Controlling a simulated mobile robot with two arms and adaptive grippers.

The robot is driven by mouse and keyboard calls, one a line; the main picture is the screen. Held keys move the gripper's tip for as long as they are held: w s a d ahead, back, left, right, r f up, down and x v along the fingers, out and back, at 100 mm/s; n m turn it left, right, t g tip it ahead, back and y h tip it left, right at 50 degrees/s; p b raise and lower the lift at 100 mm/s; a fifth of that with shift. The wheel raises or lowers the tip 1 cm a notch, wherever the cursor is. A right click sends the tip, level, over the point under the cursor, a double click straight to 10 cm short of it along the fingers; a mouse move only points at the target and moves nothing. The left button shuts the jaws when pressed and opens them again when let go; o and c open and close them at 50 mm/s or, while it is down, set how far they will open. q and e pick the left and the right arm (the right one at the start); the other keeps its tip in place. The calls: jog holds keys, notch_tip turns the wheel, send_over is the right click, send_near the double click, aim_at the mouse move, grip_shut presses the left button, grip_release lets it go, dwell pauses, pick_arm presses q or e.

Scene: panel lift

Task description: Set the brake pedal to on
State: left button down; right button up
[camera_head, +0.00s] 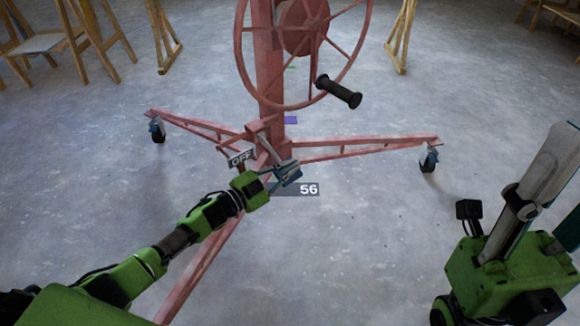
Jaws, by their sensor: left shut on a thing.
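The red panel lift (270,80) stands on splayed legs in the middle of the view. A small white sign reading OFF (241,157) sits at the foot of its mast. A thin pale lever (268,147), apparently the brake pedal, slopes down from the mast foot toward my left gripper (287,173). The left gripper is shut on the lever's lower end, low over the front leg. Its fingers hide most of what they hold. My right arm shows at the lower right, but its gripper is not in view.
A large red hand wheel (305,30) with a black handle (338,91) is above the base. Side legs end in casters, left (157,131) and right (428,158). Wooden easels and chairs stand at the back. The grey floor around is clear.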

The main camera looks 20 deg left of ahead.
pick_arm(q)
jog(key=shift+a+f, duration=0.2)
jog(key=c, duration=2.2)
grip_release()
jog(key=v, duration=1.2)
jog(key=shift+r, duration=0.1)
